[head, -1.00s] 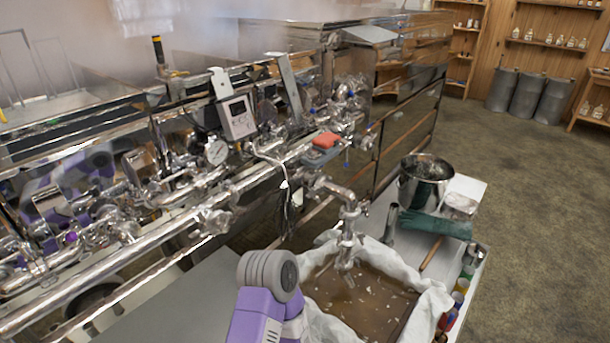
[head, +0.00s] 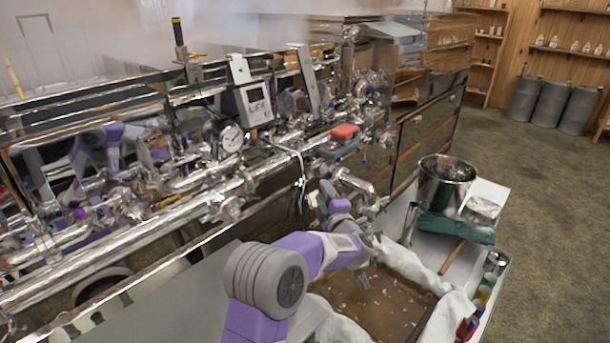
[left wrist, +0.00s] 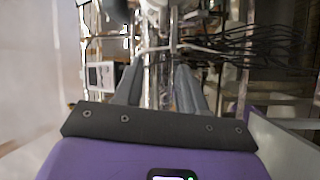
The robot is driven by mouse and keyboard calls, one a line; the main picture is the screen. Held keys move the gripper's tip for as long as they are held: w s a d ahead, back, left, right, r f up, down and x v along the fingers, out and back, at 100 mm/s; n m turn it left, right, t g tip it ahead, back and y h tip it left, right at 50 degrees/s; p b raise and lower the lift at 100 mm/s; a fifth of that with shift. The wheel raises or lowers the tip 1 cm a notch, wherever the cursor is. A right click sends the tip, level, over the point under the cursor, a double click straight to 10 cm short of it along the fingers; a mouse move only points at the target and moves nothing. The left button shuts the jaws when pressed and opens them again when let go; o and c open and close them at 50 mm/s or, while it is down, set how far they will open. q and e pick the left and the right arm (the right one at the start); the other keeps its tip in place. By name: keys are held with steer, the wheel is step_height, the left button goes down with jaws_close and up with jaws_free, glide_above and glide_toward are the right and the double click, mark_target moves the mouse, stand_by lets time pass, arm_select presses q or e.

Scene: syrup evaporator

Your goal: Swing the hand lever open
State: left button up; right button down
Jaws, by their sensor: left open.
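My left arm reaches over the filter tray in the head view, and its gripper (head: 328,192) is beside the shiny outlet pipe (head: 357,183). In the left wrist view the two grey fingers of the left gripper (left wrist: 160,70) are apart, with nothing held. Blurred metal pipework (left wrist: 158,92) shows beyond and between them. I cannot clearly make out the hand lever; my arm covers the lower outlet where a valve shows in the earlier frame. My right gripper is not in view.
A cloth-lined tray of brown liquid (head: 462,303) lies below my arm. A steel pot (head: 445,183) and green gloves (head: 455,228) are to its right. A display box (head: 255,104), pressure gauge (head: 231,138) and long pipes line the evaporator. Hanging cables (left wrist: 270,45) are near the gripper.

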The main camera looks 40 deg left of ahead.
mark_target(307, 171)
arm_select(q)
steer(key=a+r+n, duration=0.1)
steer(key=a, duration=0.1)
steer(key=w+a+r+n+g+y, duration=0.1)
steer(key=a+r, duration=0.1)
steer(key=a+r+n, duration=0.1)
steer(key=a, duration=0.1)
steer(key=shift+w+a+r+g+y, duration=0.2)
steer(key=shift+a+r+g+y, duration=0.1)
steer(key=shift+a+r+y, duration=0.1)
steer(key=shift+x, duration=0.85)
jaws_close()
